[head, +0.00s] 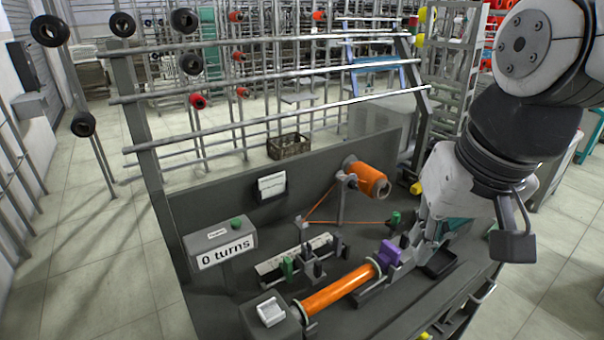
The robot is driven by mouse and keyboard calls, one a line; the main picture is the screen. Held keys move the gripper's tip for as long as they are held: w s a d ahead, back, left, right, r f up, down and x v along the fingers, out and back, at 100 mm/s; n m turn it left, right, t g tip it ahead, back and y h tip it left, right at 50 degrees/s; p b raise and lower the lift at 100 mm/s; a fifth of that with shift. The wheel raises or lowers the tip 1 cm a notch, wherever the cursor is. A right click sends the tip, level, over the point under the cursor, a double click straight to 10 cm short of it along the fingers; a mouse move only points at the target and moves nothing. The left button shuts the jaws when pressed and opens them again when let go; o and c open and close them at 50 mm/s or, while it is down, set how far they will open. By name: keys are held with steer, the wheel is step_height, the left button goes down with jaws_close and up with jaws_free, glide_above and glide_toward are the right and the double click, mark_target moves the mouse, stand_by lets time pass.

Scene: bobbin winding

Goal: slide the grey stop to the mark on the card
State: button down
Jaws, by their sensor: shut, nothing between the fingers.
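A pale scale strip (272,264) lies along a rail on the dark machine bench. A green piece (287,267) stands at the strip's front left, and a dark grey block (318,269), which looks like the grey stop, stands to its right. A white card (271,185) hangs on the upright panel; its mark is too small to read. My gripper (414,240) points down at the right of the bench, beside a purple block (390,252) and apart from the strip and grey block. It looks shut and empty; its fingertips are small and hard to make out.
An orange bobbin (340,289) lies across the bench front, and an orange spool (367,180) sits above with thread running down. A dark tray (440,264) is below my wrist. Rails rise behind the panel.

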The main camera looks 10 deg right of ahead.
mark_target(337, 245)
steer(key=w+d+f+m+g+y+b, duration=0.1)
steer(key=w+d+f+m, duration=0.15)
steer(key=w, duration=0.65)
steer(key=w+d+f+m+g+b, duration=0.1)
steer(key=w+f+m, duration=0.2)
steer(key=w, duration=0.7)
steer(key=w+d+f+m+g+y+b, duration=0.1)
steer(key=w+d+f+m+g, duration=0.15)
steer(key=w, duration=0.65)
steer(key=w+d+f+m+b, duration=0.1)
steer(key=w+d+f+m, duration=0.15)
steer(key=w+f, duration=0.6)
steer(key=shift+m, duration=0.25)
steer(key=shift+s+a+f+p, duration=0.2)
steer(key=shift+s+a+f, duration=0.65)
steer(key=shift+f, duration=1)
steer(key=shift+s+a+f+p, duration=0.2)
steer(key=shift+s+a+f, duration=0.25)
steer(key=shift+a+f, duration=1.15)
steer(key=shift+s+a+f+p, duration=0.2)
steer(key=shift+s+a+f, duration=0.5)
steer(key=shift+f, duration=1.45)
